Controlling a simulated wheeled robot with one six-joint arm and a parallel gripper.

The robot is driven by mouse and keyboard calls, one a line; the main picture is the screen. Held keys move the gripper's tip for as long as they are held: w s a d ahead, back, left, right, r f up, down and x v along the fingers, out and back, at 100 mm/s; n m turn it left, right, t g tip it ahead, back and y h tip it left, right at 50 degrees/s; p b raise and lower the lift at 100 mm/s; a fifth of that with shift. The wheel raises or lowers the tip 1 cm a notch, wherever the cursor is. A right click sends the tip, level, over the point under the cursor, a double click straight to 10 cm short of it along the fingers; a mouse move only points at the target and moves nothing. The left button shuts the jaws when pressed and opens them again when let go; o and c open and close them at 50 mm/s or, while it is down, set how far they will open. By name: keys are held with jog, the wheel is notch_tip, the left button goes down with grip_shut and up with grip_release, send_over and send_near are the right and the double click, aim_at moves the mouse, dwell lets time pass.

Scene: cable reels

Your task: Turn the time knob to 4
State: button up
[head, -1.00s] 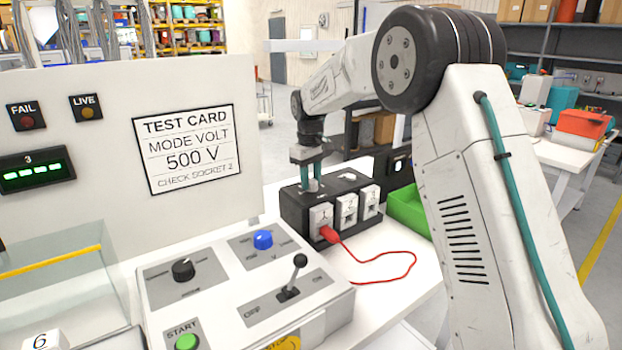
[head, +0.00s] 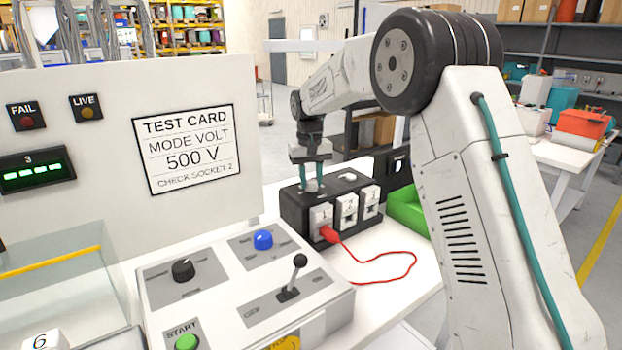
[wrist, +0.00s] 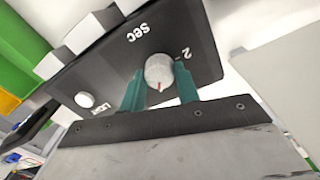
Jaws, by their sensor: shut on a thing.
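The time knob (wrist: 158,71) is a pale round knob with a red mark, on the black top of the socket box (head: 292,212). The word "sec" and a "2" show beside it in the wrist view; I see no 4. My gripper (wrist: 160,80) has its teal fingers on both sides of the knob, shut on it. The red mark points toward the gripper body in the wrist view.
A red plug (head: 329,234) with a red cable sits in the near socket. A control panel (head: 215,300) with a black knob, blue knob and lever stands front left. A green bin (head: 408,207) is right of the box. The test card (head: 187,150) reads 500 V.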

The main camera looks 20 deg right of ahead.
aim_at(310, 181)
jog(key=o, duration=1)
jog(key=shift+c, duration=0.2)
jog(key=shift+r, duration=0.1)
jog(key=r, duration=0.7)
jog(key=shift+a+r, duration=0.2)
jog(key=shift+r, duration=0.15)
